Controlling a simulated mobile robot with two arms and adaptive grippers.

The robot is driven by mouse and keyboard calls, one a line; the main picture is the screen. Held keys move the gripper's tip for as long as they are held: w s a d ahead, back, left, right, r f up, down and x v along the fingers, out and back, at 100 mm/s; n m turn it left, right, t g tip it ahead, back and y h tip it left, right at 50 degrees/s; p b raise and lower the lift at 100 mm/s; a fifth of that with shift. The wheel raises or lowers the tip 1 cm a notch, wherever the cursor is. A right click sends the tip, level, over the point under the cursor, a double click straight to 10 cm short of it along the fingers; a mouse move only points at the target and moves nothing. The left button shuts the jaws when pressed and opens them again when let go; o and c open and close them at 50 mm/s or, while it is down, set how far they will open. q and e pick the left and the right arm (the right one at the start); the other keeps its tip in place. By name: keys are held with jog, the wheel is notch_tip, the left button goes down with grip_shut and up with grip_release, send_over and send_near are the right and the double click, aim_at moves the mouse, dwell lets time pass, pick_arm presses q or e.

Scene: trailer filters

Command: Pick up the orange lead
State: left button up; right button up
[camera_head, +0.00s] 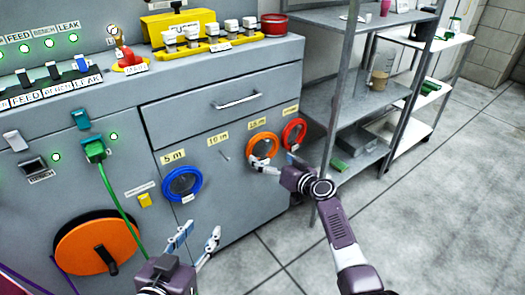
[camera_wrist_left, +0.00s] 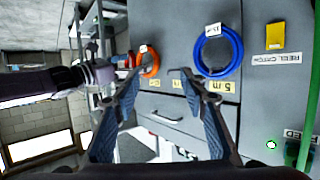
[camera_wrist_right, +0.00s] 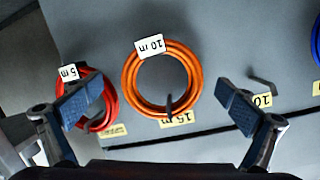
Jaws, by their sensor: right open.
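The orange lead (camera_head: 262,134) is a coil hanging on a hook on the grey cabinet front, between the blue and red coils. In the right wrist view the orange lead (camera_wrist_right: 195,80) bears a "10 m" tag, and its hook shows inside the loop, above a "15 m" label. My right gripper (camera_head: 277,161) is open and empty in front of it; in its wrist view the fingertips (camera_wrist_right: 154,96) stand wide, one on each side of the coil, apparently not touching it. My left gripper (camera_head: 197,235) is open and empty, low in front of the cabinet.
The red coil (camera_head: 293,122) hangs close on the right, tagged "5 m" (camera_wrist_right: 68,71). The blue coil (camera_head: 168,186) hangs to the left; an empty hook (camera_head: 224,157) lies between. Metal shelves (camera_head: 350,145) stand at the right. An orange reel (camera_head: 85,240) is at lower left.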

aim_at(257, 148)
jog(key=x, duration=0.1)
jog(key=b+x, duration=0.1)
jog(key=x, duration=0.1)
jog(key=shift+a+r, duration=0.2)
jog(key=shift+r, duration=0.05)
jog(key=shift+b+x, duration=0.95)
jog(key=shift+x, duration=0.1)
jog(key=shift+w, duration=0.1)
jog(key=shift+r, duration=0.1)
jog(key=c, duration=1.8)
pick_arm(q)
notch_tip(257, 148, up, 16)
jog(key=d+t+h, duration=0.2)
jog(key=t, duration=0.6)
jog(key=shift+w+f+h, duration=0.25)
jog(key=shift+h, duration=0.15)
jog(key=shift+d, duration=0.1)
